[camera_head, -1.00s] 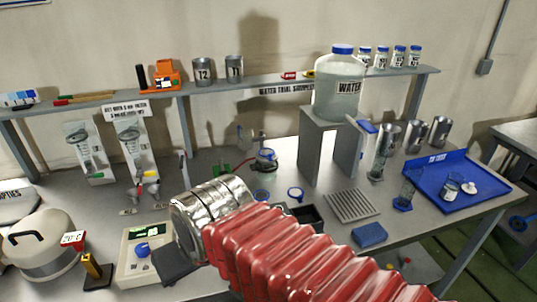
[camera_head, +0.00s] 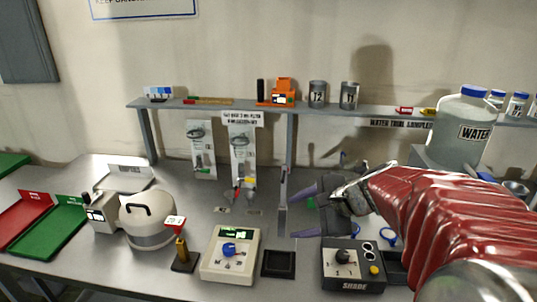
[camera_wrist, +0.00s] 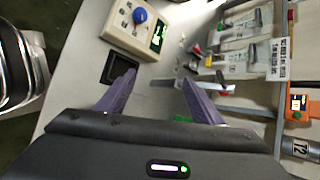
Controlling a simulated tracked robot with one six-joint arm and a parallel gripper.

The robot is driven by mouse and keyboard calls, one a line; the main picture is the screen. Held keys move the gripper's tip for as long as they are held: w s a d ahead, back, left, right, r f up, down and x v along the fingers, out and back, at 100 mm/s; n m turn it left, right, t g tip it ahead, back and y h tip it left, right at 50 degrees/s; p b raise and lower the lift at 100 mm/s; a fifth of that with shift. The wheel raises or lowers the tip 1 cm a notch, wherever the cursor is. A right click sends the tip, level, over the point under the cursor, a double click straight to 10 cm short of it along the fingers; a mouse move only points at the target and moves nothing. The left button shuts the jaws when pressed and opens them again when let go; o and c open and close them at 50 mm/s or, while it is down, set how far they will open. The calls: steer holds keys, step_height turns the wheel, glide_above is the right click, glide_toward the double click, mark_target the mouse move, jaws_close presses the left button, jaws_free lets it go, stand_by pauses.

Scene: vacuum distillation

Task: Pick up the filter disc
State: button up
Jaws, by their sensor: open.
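I cannot make out the filter disc for certain in any view. A small white-centred blue ring (camera_head: 388,235) lies on the bench behind the control box, partly hidden by my arm, and I cannot tell if it is the disc. My gripper (camera_head: 292,215) is open and empty, its purple fingers pointing left over the bench. In the wrist view my gripper (camera_wrist: 158,77) has its fingers spread, with a grey upright bar (camera_wrist: 215,88) behind the gap. In the head view this bar (camera_head: 283,208) stands just left of the fingertips.
A digital meter (camera_head: 229,254), a black square tray (camera_head: 278,263) and a control box (camera_head: 350,268) line the front. A rounded white vessel (camera_head: 148,222) stands at left. The shelf (camera_head: 215,106) runs behind. Two glassware panels (camera_head: 242,160) hang beneath it.

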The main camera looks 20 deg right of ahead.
steer(key=s+d+f+m+t+h, duration=0.1)
steer(key=d+m+t+h, duration=0.1)
steer(key=d+m, duration=0.7)
steer(key=s+d+f+m+t+h, duration=0.1)
steer(key=d+m, duration=0.8)
steer(key=d, duration=1.4)
steer(key=f+t+h, duration=0.1)
steer(key=t+h, duration=0.1)
steer(key=h, duration=0.1)
steer(key=shift+s+d, duration=0.2)
steer(key=shift+d, duration=0.15)
steer(key=x, duration=0.8)
steer(key=shift+w, duration=0.25)
steer(key=shift+d+f, duration=0.1)
steer(key=shift+f, duration=0.05)
steer(key=x, duration=0.5)
steer(key=shift+w, duration=0.1)
steer(key=shift+c, duration=0.2)
